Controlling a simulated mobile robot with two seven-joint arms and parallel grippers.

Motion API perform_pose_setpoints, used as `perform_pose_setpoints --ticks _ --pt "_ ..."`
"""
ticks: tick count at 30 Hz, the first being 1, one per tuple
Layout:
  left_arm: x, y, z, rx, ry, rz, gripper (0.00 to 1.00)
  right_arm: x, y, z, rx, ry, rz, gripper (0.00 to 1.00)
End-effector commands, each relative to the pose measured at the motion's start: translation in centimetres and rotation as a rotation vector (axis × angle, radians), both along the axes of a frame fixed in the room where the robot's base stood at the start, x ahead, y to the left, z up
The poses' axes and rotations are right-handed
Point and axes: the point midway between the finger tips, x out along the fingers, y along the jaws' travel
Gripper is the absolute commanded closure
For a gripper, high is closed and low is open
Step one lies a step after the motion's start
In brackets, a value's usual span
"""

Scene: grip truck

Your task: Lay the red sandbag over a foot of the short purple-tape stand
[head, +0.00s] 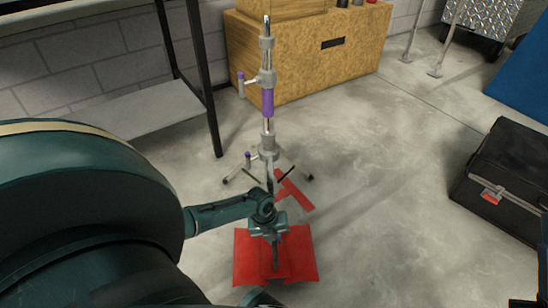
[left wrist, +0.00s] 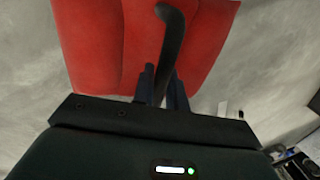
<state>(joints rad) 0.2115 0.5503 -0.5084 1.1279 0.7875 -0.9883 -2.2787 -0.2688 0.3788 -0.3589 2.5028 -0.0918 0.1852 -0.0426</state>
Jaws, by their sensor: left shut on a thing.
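The purple-tape stand (head: 268,146) stands upright on the concrete in the head view, with a purple band on its column and feet spread at floor level. The red sandbag (head: 247,262) is in front of the stand, nearer to me and apart from its feet. My left gripper (head: 275,240) is above the bag and shut on its dark strap. In the left wrist view the strap (left wrist: 171,40) passes between the fingers (left wrist: 160,88), with the red sandbag (left wrist: 90,45) beyond them. My arm hides part of the stand's near side. My right gripper is not in view.
A red tape mark (head: 294,192) lies on the floor by the stand's feet. A wooden box (head: 330,55) stands behind, a dark-legged shelf (head: 130,110) at left, and a black case (head: 505,180) at right. Open floor (head: 400,160) lies between stand and case.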

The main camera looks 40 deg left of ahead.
Motion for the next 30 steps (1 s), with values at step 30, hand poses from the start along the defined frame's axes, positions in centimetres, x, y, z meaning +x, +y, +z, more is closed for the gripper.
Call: perform_pose_setpoints --ticks 30 --pt "0.6 0.0 -1.7 -0.004 -0.013 0.002 1.0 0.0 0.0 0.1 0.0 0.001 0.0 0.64"
